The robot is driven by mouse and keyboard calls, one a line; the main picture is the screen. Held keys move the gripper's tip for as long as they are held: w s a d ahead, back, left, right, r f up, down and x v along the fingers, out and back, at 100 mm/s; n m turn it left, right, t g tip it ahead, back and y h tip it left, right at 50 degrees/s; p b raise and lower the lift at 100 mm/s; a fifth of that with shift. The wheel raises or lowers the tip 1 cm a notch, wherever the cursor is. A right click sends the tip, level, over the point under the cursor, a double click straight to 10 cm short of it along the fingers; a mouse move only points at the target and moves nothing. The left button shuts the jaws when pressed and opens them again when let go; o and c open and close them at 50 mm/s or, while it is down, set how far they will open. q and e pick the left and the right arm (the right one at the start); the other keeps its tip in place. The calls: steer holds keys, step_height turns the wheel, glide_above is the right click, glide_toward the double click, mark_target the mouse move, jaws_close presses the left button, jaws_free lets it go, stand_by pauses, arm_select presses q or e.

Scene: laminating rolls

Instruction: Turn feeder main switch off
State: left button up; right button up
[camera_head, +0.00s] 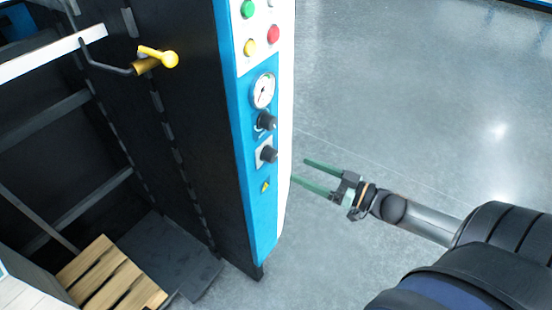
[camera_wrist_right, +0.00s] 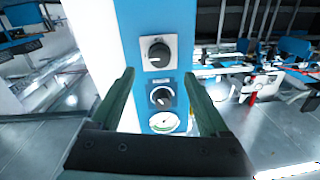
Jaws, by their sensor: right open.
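The blue and white feeder panel (camera_head: 263,215) carries two black rotary knobs under a round gauge (camera_head: 262,91). The lower knob (camera_head: 268,154) sits on a silver square plate; in the right wrist view this knob (camera_wrist_right: 158,55) is the top one. The upper knob (camera_head: 266,121) has a blue plate and also shows in the right wrist view (camera_wrist_right: 161,97). No readable label tells which is the main switch. My right gripper (camera_head: 299,170) is open and empty, its green fingers pointing at the panel from the right. In its wrist view the knobs appear between the fingers (camera_wrist_right: 160,75). My left gripper is out of view.
Green, yellow and red buttons (camera_head: 273,34) sit above the gauge, and a yellow warning triangle (camera_head: 265,186) below the knobs. A yellow-handled crank (camera_head: 158,57) juts out at the left. A wooden pallet (camera_head: 112,275) lies lower left. The grey floor (camera_head: 420,90) to the right is clear.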

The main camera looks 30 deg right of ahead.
mark_target(275, 158)
steer(key=x, duration=0.8)
steer(key=shift+w+a, duration=0.1)
steer(key=shift+w, duration=0.05)
jaws_close()
stand_by(0.6)
